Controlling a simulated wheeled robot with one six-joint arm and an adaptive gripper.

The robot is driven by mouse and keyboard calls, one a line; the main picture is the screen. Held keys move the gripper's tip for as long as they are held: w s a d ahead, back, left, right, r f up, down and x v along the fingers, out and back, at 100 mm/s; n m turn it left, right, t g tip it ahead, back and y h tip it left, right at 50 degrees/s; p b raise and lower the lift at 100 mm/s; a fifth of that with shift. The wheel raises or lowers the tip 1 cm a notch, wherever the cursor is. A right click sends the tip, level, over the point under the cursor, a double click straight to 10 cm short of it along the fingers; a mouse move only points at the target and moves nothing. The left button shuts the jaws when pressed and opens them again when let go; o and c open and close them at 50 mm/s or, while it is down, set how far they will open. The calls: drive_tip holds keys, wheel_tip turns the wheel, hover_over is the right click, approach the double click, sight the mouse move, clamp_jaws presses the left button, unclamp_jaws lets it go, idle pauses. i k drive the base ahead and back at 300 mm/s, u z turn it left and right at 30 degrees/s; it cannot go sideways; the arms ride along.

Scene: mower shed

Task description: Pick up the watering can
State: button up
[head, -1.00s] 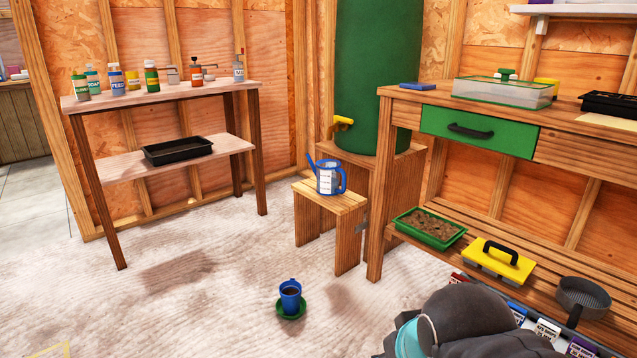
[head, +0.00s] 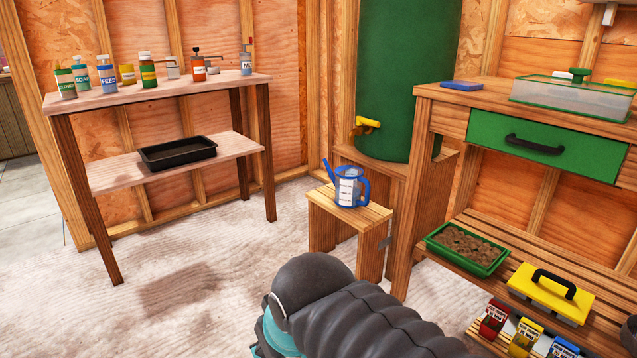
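The watering can (head: 348,188) is blue with a pale, marked body, a spout to the left and a handle to the right. It stands upright on a small wooden stool (head: 368,217) beside the workbench, in front of the green water barrel (head: 398,75). My arm shows at the bottom middle, apart from the can and nearer to the camera. My gripper's fingers are not visible.
A yellow tap (head: 367,125) sticks out of the barrel above the can. The workbench (head: 424,150) stands close on the right, with a green soil tray (head: 467,249) on its lower shelf. A bottle-laden table (head: 160,90) stands left. Floor (head: 210,255) between is clear.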

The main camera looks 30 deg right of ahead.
sight(348, 180)
drive_tip(key=z, duration=0.2)
drive_tip(key=i, duration=0.8)
drive_tip(key=z, duration=0.75)
drive_tip(key=i, duration=0.4)
drive_tip(key=z, duration=0.3)
